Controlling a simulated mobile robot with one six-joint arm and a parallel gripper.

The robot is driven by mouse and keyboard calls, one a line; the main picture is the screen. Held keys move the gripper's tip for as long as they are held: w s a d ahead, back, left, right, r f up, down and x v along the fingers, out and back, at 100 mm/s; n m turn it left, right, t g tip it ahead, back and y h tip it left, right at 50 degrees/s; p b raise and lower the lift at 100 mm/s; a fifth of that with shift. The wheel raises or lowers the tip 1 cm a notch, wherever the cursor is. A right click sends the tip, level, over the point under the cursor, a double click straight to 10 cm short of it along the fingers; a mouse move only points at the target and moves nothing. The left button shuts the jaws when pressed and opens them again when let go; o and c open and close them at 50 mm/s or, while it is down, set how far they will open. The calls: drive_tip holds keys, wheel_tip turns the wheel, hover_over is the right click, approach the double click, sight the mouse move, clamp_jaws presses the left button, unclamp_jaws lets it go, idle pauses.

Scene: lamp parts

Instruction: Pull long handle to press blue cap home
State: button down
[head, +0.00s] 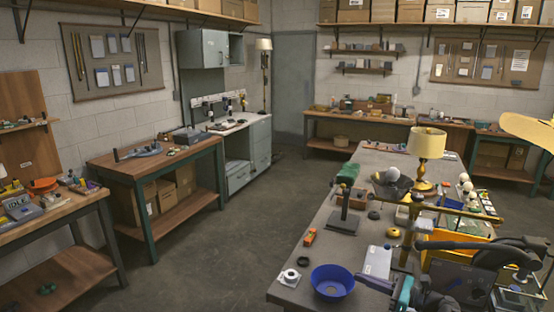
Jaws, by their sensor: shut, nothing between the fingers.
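A long brass-coloured bar (460,211), which looks like the long handle, runs nearly level across the right side of the workbench (290,292). A thin brass upright (407,240) stands at its left end. My dark arm reaches in from the right, below the bar. What looks like my gripper (420,245) is at its left end, shut and empty, close to the upright. I cannot tell whether it touches the upright; it appears apart from the bar. I cannot make out a blue cap; the arm and clutter hide part of this area.
A blue bowl (332,283) and a white ring-like part (289,277) lie at the bench's near end. A black post stand (344,214), an orange item (310,237) and a lamp (426,150) stand farther back. A yellow bin (440,270) is at right. Floor to the left is clear.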

drive_tip(key=a+f+n+g, duration=0.1)
drive_tip(key=a+f, duration=0.1)
drive_tip(key=s+a+f+n+g+h, duration=0.1)
drive_tip(key=a+f+n, duration=0.1)
drive_tip(key=s+a+f+n+g, duration=0.1)
drive_tip(key=a+f, duration=0.2)
drive_tip(key=shift+s+g+h, duration=0.1)
drive_tip(key=shift+g+h, duration=0.2)
drive_tip(key=s+a+f+n+g+h, duration=0.3)
drive_tip(key=s+f+n, duration=0.1)
drive_tip(key=f+n, duration=0.25)
drive_tip(key=s+a+f+n+g+h, duration=0.3)
drive_tip(key=s+a+f+n+h, duration=0.15)
drive_tip(key=f, duration=0.25)
drive_tip(key=s+d+f+n+g+h+b, duration=0.1)
drive_tip(key=s+f+n, duration=0.4)
drive_tip(key=s+f, duration=0.8)
drive_tip(key=s+d+f+n+g+h+b, duration=0.2)
drive_tip(key=s+f+n+g+h+b, duration=0.2)
drive_tip(key=s+f, duration=0.9)
drive_tip(key=s+n+g, duration=0.1)
drive_tip(key=s, duration=0.3)
drive_tip(key=shift+s+f+n+h, duration=0.25)
drive_tip(key=shift+f+n+h, duration=0.05)
drive_tip(key=shift+f+h, duration=0.1)
drive_tip(key=shift+d, duration=0.1)
drive_tip(key=c, duration=1.8)
unclamp_jaws()
drive_tip(key=shift+o, duration=0.2)
